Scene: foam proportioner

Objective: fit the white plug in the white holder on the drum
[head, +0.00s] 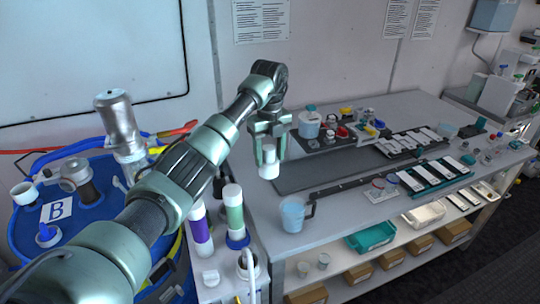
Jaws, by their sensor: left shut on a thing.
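My left gripper (268,158) is shut on the white plug (269,172), a small white cylinder pointing down between its fingers. It is held above the grey bench, near the front left part of the dark mat. The blue drum (88,222) stands at the far left, well away from the plug, with a "B" label on its top. A white cup-like holder (24,192) sits at the drum's left rim and looks empty, though its inside is small in view. My left arm covers the drum's right side. My right gripper is not in view.
A clear bluish jug (293,215) stands on the bench (245,200) below and right of the plug. Purple and green tubes (234,212) stand in front of the bench. A silver cylinder (118,122) rises behind the drum. Racks and small bottles fill the bench's right.

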